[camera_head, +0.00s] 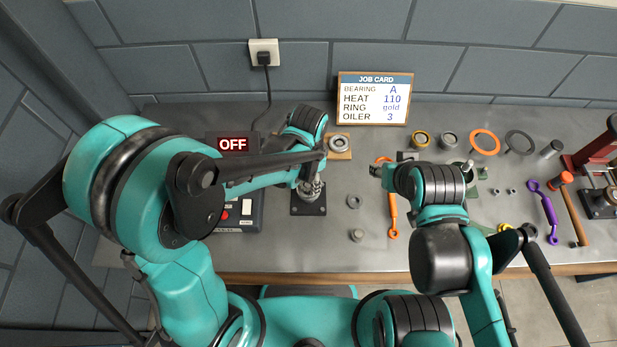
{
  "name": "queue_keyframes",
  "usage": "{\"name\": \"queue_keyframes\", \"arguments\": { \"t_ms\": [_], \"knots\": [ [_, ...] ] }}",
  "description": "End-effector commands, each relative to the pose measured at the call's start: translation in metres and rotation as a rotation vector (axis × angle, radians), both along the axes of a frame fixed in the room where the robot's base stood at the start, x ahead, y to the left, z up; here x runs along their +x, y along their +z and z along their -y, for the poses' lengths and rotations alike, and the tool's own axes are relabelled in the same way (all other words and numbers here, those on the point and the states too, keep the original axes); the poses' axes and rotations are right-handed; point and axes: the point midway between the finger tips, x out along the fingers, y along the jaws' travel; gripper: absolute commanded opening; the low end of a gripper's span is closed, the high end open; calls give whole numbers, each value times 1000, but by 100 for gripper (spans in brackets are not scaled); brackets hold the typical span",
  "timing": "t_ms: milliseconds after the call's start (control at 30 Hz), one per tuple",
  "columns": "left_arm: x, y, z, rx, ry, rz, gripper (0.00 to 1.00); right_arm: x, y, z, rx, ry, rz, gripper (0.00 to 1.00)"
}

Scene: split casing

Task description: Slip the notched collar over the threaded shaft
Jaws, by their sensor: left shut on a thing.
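The threaded shaft seems to stand on a dark square base plate (309,209) left of the bench's middle. Its upper part is hidden by my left gripper and a grey metal piece (312,190). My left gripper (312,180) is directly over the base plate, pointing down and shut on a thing. That thing is mostly covered, and I cannot tell if it is the notched collar or how it sits on the shaft. A small grey ring (354,201) lies to the right of the plate. My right gripper (378,171) is further right, partly hidden by its own arm; its jaws are unclear.
A control box (245,212) with a red button stands left of the plate, near an OFF display (233,145). An orange spanner (393,217) and a small grey cylinder (356,235) lie nearby. A wooden block (340,154) is behind. Rings, tools and a red press (597,150) fill the right.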

Motion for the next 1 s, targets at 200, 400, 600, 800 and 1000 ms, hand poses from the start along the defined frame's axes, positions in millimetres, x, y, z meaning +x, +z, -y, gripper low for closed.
{"name": "queue_keyframes", "arguments": {
  "t_ms": [200,400,600,800,1000],
  "knots": [
    [0,0,0,0,0,0,26,0,0,0,0,0,0,40],
    [0,-4,0,0,0,0,26,0,-4,0,0,0,0,40],
    [0,-11,0,0,0,0,26,0,-11,0,0,0,0,40],
    [0,-17,0,0,0,0,26,0,-16,0,0,0,0,40],
    [0,-23,0,0,0,0,26,0,-22,0,0,0,0,40]
  ]
}}
